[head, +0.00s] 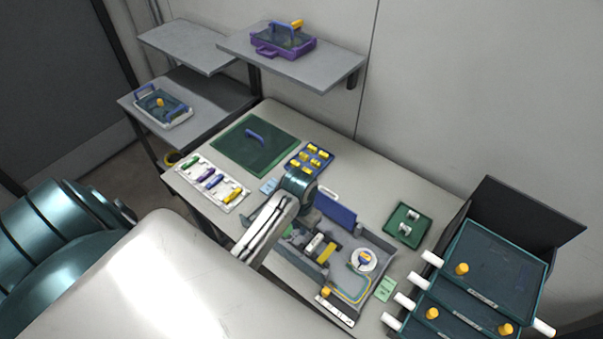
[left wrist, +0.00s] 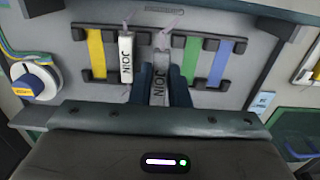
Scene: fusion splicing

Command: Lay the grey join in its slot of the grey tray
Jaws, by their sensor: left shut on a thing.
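The grey join (left wrist: 160,80), marked JOIN, is upright in the left wrist view between the two dark fingers of my left gripper (left wrist: 161,88), which is shut on it. It is over the grey tray (left wrist: 245,18), between the white join (left wrist: 126,58) and the green strip (left wrist: 192,60). Whether it touches the tray cannot be told. In the head view my left gripper (head: 303,214) is over the left part of the grey tray (head: 378,248); the grey join is hidden there. My right gripper is not in view.
Black holders carry a yellow strip (left wrist: 96,52), the white join, the green strip and a blue strip (left wrist: 221,62). A white reel (head: 363,260) sits in the tray. A green tray (head: 408,213) with small white parts stands to the right; stacked dark drawers (head: 490,262) stand beyond.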

